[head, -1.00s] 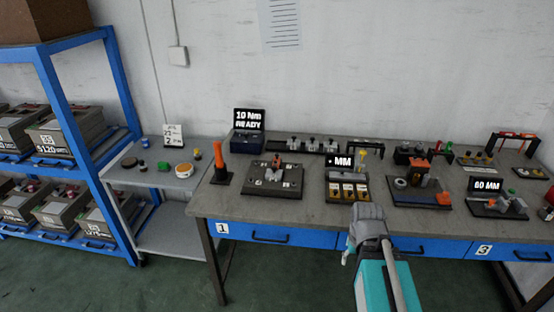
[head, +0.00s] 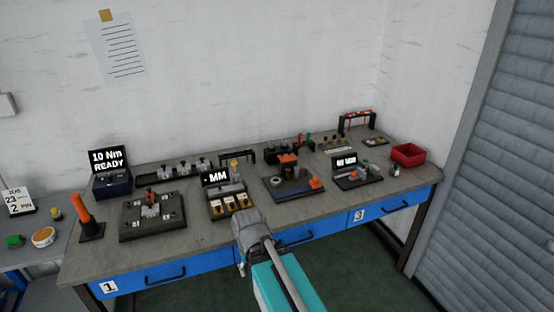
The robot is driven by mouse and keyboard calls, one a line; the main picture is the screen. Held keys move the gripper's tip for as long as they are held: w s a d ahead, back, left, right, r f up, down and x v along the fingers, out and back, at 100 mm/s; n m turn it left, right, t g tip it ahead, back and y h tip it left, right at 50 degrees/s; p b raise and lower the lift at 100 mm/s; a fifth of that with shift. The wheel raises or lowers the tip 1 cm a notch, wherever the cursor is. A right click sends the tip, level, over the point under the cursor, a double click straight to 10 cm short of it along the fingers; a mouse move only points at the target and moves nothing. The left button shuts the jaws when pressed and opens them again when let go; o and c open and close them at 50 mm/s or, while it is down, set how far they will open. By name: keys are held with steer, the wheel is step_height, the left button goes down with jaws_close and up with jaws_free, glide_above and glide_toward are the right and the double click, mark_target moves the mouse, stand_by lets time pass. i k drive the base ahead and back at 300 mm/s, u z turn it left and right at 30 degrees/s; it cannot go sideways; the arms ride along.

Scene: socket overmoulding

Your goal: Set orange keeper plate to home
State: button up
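A black fixture (head: 296,195) stands on the grey bench, right of the middle in the head view. It carries an upright orange-topped block (head: 287,162) and a small flat orange piece (head: 316,183) at its right edge. I cannot tell which of these orange parts is the keeper plate. My gripper (head: 241,266) is low in front of the bench, at the end of my grey and teal arm, apart from the fixture. Its fingers are mostly hidden and too small to read.
Left of the fixture are a gauge stand with an "MM" display (head: 216,178), a clamp plate (head: 153,213), a "10 Nm READY" box (head: 110,172) and an orange cone-like tool (head: 84,214). A display stand (head: 345,160) and red bin (head: 408,154) are right. Bench front is clear.

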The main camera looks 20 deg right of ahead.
mark_target(289, 157)
steer(key=k, duration=0.65)
steer(key=z, duration=0.2)
steer(key=i, duration=0.95)
steer(key=z, duration=0.4)
steer(key=i, duration=0.75)
steer(key=z, duration=0.05)
